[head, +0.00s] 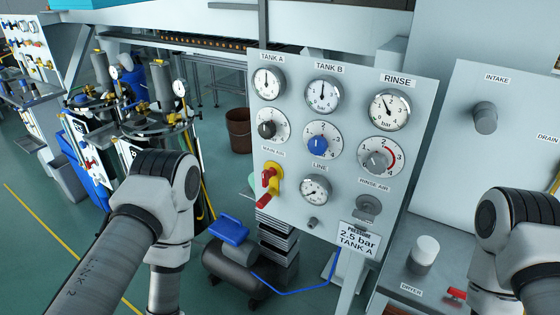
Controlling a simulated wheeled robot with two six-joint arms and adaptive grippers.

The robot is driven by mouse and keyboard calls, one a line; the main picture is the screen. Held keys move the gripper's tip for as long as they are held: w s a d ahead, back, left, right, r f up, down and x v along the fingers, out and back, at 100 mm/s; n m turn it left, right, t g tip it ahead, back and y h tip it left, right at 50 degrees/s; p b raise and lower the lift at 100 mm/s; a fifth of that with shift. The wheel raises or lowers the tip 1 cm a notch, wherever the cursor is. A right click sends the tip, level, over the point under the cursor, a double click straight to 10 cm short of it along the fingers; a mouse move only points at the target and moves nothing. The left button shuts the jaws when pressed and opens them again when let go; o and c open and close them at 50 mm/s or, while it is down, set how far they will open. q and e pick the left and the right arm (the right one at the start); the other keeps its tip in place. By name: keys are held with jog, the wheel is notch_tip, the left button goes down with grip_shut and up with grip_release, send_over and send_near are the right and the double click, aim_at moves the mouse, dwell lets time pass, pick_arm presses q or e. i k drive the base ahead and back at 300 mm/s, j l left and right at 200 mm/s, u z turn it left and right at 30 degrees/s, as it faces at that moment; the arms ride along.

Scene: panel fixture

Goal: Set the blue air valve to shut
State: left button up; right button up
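On the tilted grey panel (350,215), a blue knob (318,146) sits on a white numbered dial under the TANK B gauge (323,94). Its exact setting is too small to read. To its lower left is a yellow valve plate (277,183) with a red handle (265,199) slanting down to the left, under a label that seems to read MAIN AIR. I cannot tell which of these is the blue air valve. My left arm shows at left and my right arm at the right edge; both grippers are outside the view.
A black knob (267,130) and a grey knob (377,161) flank the blue one. A compressor (228,268) with a blue top and blue hose stands below. A sign (358,238) reads 2.5 bar TANK A. The INTAKE panel (515,185) stands at right.

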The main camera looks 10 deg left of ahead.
aim_at(130, 106)
jog(key=j+u, duration=0.1)
jog(key=u, duration=0.3)
jog(key=i+j+u, duration=0.1)
jog(key=u, duration=0.3)
jog(key=j+u, duration=0.1)
jog(key=u, duration=0.3)
jog(key=i+j+u, duration=0.1)
jog(key=u, duration=0.3)
jog(key=i+u, duration=0.1)
jog(key=u, duration=0.3)
jog(key=i+j+z, duration=0.15)
jog(key=i, duration=0.3)
jog(key=i+z, duration=0.7)
jog(key=i+j+z, duration=0.15)
jog(key=i+z, duration=0.15)
jog(key=i, duration=0.15)
